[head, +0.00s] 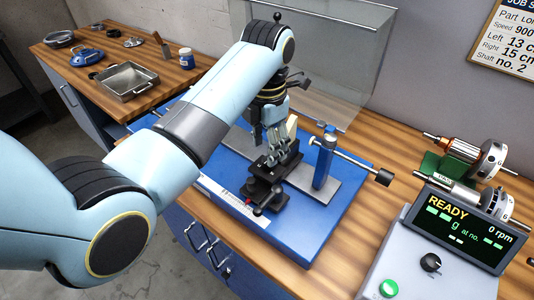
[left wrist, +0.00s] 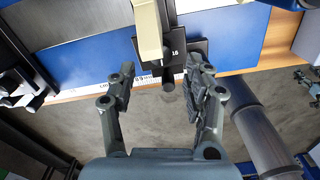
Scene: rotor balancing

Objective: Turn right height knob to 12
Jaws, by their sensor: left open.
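My left gripper (head: 278,152) comes down over a black stand (head: 268,188) on the blue base. In the left wrist view my left gripper (left wrist: 160,72) has its two fingers spread apart, with nothing held. Between and just beyond the fingertips is a black plate (left wrist: 180,58) with a small white number, perhaps 16. A small dark knob (left wrist: 168,87) sticks out from it toward me, apart from both fingers. I cannot tell for sure that this is the right height knob. A cream upright (left wrist: 149,32) stands beside it. My right gripper is not in view.
A blue post (head: 324,162) with a black-ended rod (head: 384,177) stands close right of my gripper. A clear shield (head: 330,60) is behind. A display (head: 464,228) reads READY, 0 rpm. Rotors (head: 478,155) lie at the right. A metal tray (head: 126,82) stands on the far bench.

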